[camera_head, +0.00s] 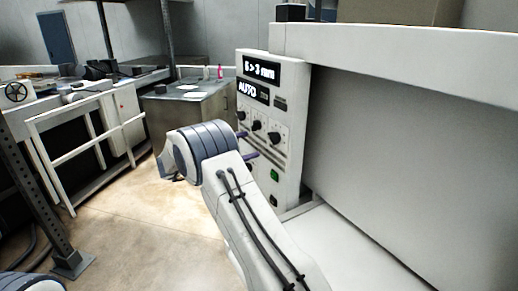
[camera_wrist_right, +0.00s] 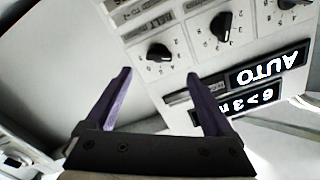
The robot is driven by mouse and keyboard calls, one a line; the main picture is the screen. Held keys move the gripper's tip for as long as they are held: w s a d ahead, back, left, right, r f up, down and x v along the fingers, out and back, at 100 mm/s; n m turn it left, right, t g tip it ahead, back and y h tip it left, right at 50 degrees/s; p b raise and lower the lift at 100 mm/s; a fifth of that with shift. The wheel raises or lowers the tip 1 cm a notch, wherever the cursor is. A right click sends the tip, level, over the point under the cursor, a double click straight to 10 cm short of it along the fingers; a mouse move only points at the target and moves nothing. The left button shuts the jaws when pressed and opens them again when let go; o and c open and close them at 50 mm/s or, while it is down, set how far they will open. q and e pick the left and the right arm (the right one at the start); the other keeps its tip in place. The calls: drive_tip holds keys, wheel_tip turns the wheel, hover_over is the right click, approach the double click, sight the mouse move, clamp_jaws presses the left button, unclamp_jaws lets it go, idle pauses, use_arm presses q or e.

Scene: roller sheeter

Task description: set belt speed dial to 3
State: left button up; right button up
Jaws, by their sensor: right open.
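The control panel (camera_head: 268,150) is white, with a row of black dials. My right gripper (camera_head: 252,143) is open, its two purple fingers pointing at the panel around the height of the dial row. In the right wrist view the panel appears upside down. There the open gripper (camera_wrist_right: 159,74) has a black dial (camera_wrist_right: 159,52) between and just beyond its fingertips, apparently untouched. A blurred label above this dial seems to read BELT. Its setting is not legible. It appears to be the rightmost dial (camera_head: 274,138) in the head view. My left gripper is out of view.
Further dials sit beside it, a middle one (camera_wrist_right: 222,22) among them. Displays read "6 > 3 mm" (camera_head: 261,71) and "AUTO" (camera_head: 253,91). A green button (camera_head: 274,175) is lower on the panel. A railing (camera_head: 90,150) and grey cabinet (camera_head: 185,120) stand left; the floor between is clear.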

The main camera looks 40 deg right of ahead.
drive_tip(key=a, duration=0.3)
drive_tip(key=shift+w, duration=0.1)
drive_tip(key=shift+d, duration=0.1)
idle(0.6)
